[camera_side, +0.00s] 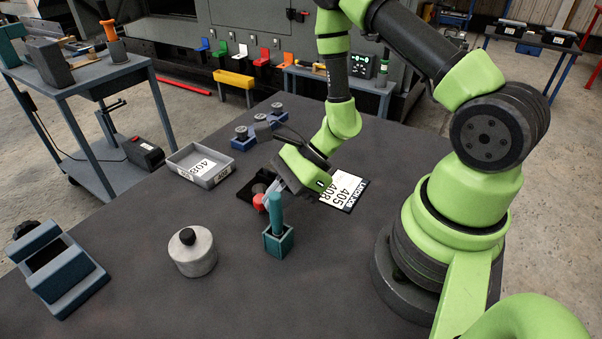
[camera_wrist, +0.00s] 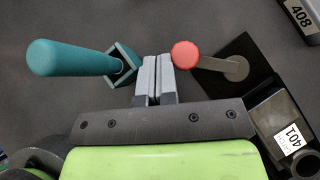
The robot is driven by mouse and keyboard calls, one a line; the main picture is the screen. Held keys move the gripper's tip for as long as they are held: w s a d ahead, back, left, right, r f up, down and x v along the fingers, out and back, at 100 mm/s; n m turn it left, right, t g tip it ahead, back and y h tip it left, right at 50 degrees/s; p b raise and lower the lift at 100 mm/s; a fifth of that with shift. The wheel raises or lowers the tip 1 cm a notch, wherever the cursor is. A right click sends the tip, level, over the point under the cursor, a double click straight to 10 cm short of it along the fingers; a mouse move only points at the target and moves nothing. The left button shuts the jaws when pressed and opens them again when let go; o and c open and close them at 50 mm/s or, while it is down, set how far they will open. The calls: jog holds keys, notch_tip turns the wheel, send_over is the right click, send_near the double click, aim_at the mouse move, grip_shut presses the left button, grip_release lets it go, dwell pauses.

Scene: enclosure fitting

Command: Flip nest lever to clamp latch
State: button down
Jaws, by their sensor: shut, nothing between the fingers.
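The nest lever is a grey bar with a red knob (camera_wrist: 186,55), pivoting on a dark nest plate (camera_wrist: 243,52) at the right of the wrist view. In the side view the red knob (camera_side: 258,202) shows just left of my gripper's fingers. My gripper (camera_wrist: 157,60) is shut and empty, its grey fingertips pointing between the red knob and a teal-handled tool. The fingertips are close to the knob; I cannot tell whether they touch it. A dark part with a label reading 401 (camera_wrist: 287,138) sits near the nest, partly cut off. The latch is not clearly identifiable.
The teal handle (camera_side: 276,212) stands upright in a teal square holder (camera_side: 278,243), close beside my gripper. A grey tray labelled 408 (camera_side: 200,166), a blue fixture (camera_side: 262,124), a white sheet (camera_side: 345,190), a metal weight (camera_side: 192,254) and a blue-grey block (camera_side: 58,270) are around.

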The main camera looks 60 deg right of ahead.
jog(key=shift+w+a, duration=0.45)
jog(key=shift+a, duration=0.2)
jog(key=shift+w+a, duration=0.1)
dwell(1.4)
jog(key=v, duration=1)
